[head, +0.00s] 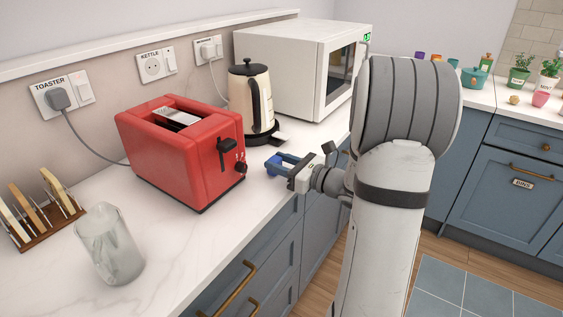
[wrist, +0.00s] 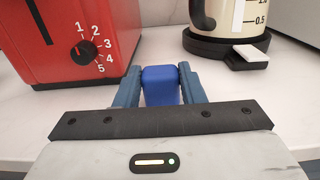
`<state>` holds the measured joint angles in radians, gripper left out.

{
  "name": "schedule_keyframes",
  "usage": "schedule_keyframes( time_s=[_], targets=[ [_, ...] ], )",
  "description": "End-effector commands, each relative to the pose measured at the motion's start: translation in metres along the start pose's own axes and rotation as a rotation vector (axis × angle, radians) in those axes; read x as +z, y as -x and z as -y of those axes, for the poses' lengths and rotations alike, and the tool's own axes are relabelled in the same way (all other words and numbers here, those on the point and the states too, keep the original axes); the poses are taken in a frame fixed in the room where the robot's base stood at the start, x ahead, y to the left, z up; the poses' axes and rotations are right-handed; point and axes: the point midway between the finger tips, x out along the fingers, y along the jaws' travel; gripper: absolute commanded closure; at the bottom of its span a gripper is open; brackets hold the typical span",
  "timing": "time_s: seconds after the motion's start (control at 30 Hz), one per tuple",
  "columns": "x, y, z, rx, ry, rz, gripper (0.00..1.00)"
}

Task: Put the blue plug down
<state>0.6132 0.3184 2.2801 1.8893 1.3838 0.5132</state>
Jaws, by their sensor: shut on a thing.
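The blue plug (wrist: 161,87) is a small blue block between the two fingers of my gripper (wrist: 158,90) in the wrist view. My gripper is shut on it. In the head view the plug (head: 272,165) shows partly, between the fingers of my gripper (head: 277,163), near the counter's front edge. It is to the right of the red toaster and in front of the kettle. I cannot tell whether the plug touches the worktop (head: 190,260).
The red toaster (head: 165,165) stands close on the left. The kettle (head: 240,95) stands on its black base behind. A white microwave (head: 290,60) is at the back. A glass jug (head: 108,245) and a toast rack (head: 35,215) stand at left. Wall sockets labelled toaster (head: 58,97), kettle (head: 152,67) and microwave (head: 206,50) line the wall.

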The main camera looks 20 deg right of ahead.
Motion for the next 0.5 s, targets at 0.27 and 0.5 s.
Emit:
schedule_keyframes(
  time_s=[0.27, 0.5],
  targets=[
    [-0.0011, 0.0003, 0.0003, -0.001, 0.000, 0.000, 0.53],
    [-0.0010, 0.0005, 0.0005, -0.001, 0.000, 0.000, 0.42]
  ],
)
